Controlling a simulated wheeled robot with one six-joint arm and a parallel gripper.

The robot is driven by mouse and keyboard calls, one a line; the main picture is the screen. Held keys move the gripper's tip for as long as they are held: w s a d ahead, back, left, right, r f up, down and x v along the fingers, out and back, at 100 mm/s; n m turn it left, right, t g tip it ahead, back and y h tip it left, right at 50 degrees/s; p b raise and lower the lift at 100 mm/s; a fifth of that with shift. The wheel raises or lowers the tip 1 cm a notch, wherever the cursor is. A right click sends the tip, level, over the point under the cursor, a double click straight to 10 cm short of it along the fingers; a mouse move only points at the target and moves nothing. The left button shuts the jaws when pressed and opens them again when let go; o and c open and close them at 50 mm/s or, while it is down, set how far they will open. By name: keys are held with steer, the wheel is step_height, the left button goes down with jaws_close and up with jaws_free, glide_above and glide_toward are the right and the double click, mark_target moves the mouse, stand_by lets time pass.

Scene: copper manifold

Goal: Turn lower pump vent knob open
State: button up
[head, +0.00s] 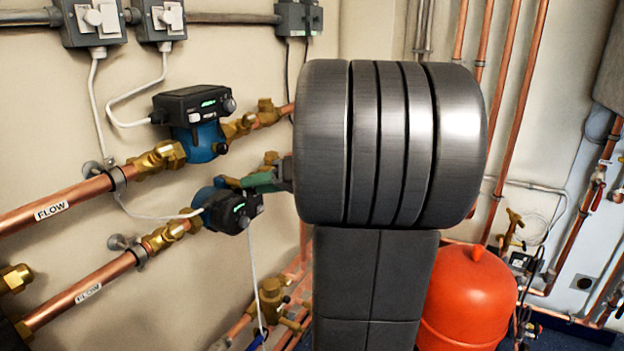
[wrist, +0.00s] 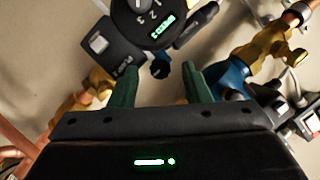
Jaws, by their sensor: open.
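The lower pump (head: 232,210) is on the lower copper pipe in the head view, with a black control box and a blue body. In the wrist view a black pump head (wrist: 130,45) with a numbered dial fills the top centre. A small dark round knob (wrist: 160,69) sticks out below it, between and slightly beyond my fingertips. My gripper (wrist: 158,76) is open, its two green fingers apart and nothing held. In the head view my gripper (head: 262,182) is just right of the lower pump; my arm hides its rear.
The upper pump (head: 200,120) is close above, with brass fittings and copper pipes around. White cables hang beside both pumps. A red vessel (head: 467,300) stands at the lower right. In the wrist view, another blue body (wrist: 234,76) and brass fitting (wrist: 262,48) are close on the right.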

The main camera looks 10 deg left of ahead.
steer(key=s+d+r+n+t+h+p, duration=0.1)
steer(key=s+d+r+n+t, duration=0.1)
steer(key=d, duration=0.3)
steer(key=s+d+r+n+t+h, duration=0.1)
steer(key=s+d+r+n+t, duration=0.1)
steer(key=d, duration=0.4)
steer(key=s+r+n, duration=0.1)
steer(key=s+n, duration=0.1)
steer(key=shift+d+r+n+p, duration=0.15)
steer(key=shift+d+n+p, duration=0.05)
steer(key=shift+n+p, duration=0.2)
stand_by(0.5)
steer(key=w+a+f+m, duration=0.1)
steer(key=w+a+f, duration=0.1)
steer(key=a, duration=0.3)
steer(key=w+a+f+m+g, duration=0.1)
steer(key=w+a+f, duration=0.2)
steer(key=a, duration=0.3)
steer(key=shift+w+a+b, duration=0.2)
steer(key=shift+a+b, duration=0.1)
steer(key=shift+b, duration=0.1)
stand_by(0.5)
